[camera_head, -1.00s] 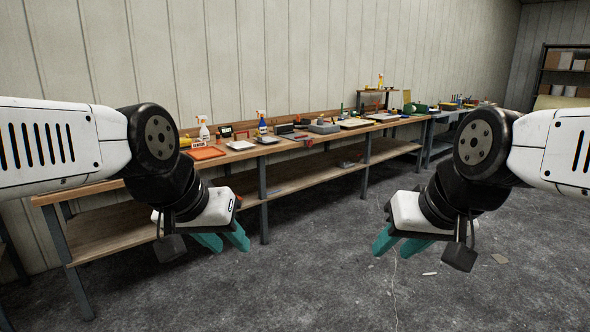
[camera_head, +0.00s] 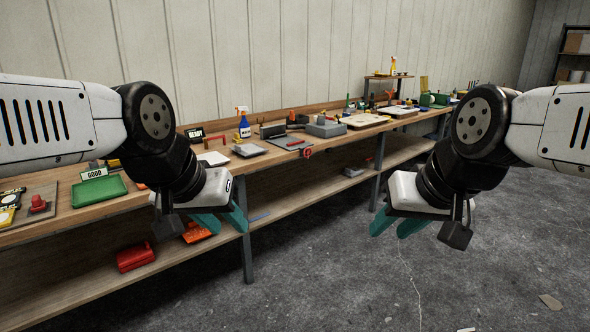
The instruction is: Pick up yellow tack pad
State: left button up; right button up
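I cannot pick out the yellow tack pad with certainty. A small yellow item (camera_head: 8,199) lies at the far left end of the bench, cut by the picture edge. Another bit of yellow shows behind my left arm and is too hidden to name. My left gripper (camera_head: 226,224) hangs in front of the bench's front edge, its teal fingers apart and empty. My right gripper (camera_head: 397,228) hangs over the floor to the right, its teal fingers also apart and empty. Neither touches anything.
The long wooden bench (camera_head: 330,132) runs along the wall. It carries a green tray (camera_head: 99,191), a blue spray bottle (camera_head: 244,124) and a grey box (camera_head: 326,127). A red case (camera_head: 135,257) lies on the lower shelf (camera_head: 90,283). The floor at right is mostly clear.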

aim_at(237, 139)
jog(key=i, duration=2.8)
jog(key=i+l+u, duration=0.1)
jog(key=i+u, duration=0.2)
jog(key=i, duration=0.2)
jog(key=i+l+u, duration=0.25)
jog(key=i, duration=0.25)
